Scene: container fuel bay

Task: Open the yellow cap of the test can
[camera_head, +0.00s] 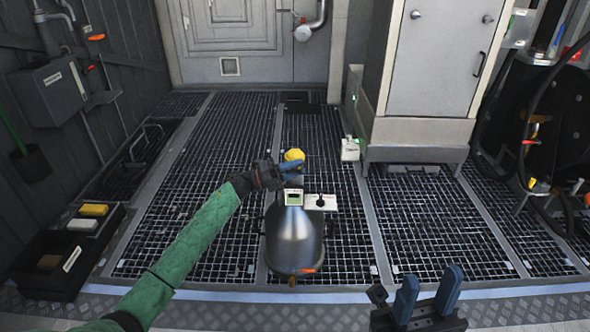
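The test can is a silver metal can (295,243) standing on the floor grating in the middle of the head view. A yellow cap (293,155) shows at its top, on the far side. My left gripper (291,167) reaches in from the left, with a blue finger across the near side of the cap. It overlaps the cap in the picture; touching or a hold cannot be told. The other finger is hidden. My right gripper (427,296) is at the lower right, its two blue fingers apart and empty, away from the can.
A small display box (293,197) and a white panel with a black knob (320,202) are at the can's upper front. A grey cabinet (436,60) stands behind right. A black hose reel (560,125) is far right. A dark tray (50,266) is at left. Grating around the can is mostly clear.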

